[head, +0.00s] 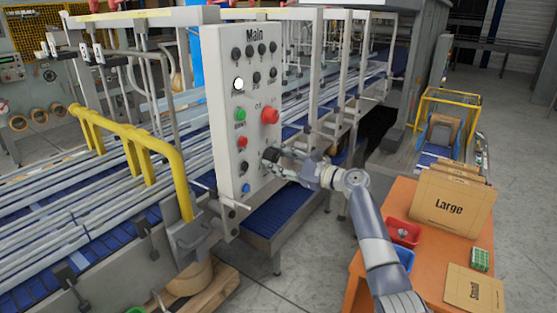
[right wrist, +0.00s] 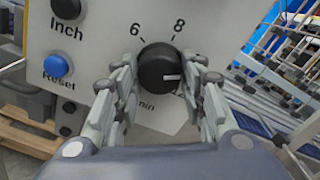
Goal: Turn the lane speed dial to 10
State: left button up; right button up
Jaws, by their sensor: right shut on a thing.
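The lane speed dial (right wrist: 158,70) is a round black knob on the white control panel (right wrist: 97,38). Its white pointer line points to the right in the right wrist view, past the printed 8. Any mark in that direction is hidden by a finger; 6, 8 and part of "min" can be read. My right gripper (right wrist: 160,82) is shut on the dial, one finger on each side. In the head view the right gripper (head: 272,160) is at the lower right of the "Main" panel (head: 226,60) and hides the dial. My left gripper is not in view.
Left of the dial are the black Inch button (right wrist: 67,8) and blue Reset button (right wrist: 56,66). A red mushroom button (head: 269,116) sits above the gripper. A yellow rail (head: 165,150) is left of the panel. An orange table (head: 402,195) with boxes stands right.

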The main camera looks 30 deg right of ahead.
dwell(0.3)
jog(key=o, duration=1.1)
jog(key=shift+f, duration=0.1)
jog(key=shift+c, duration=0.2)
jog(key=shift+s+d, duration=0.1)
jog(key=shift+s, duration=0.05)
jog(key=v, duration=1.1)
jog(key=shift+s+d, duration=0.15)
jog(key=shift+s, duration=0.15)
jog(key=shift+f, duration=0.15)
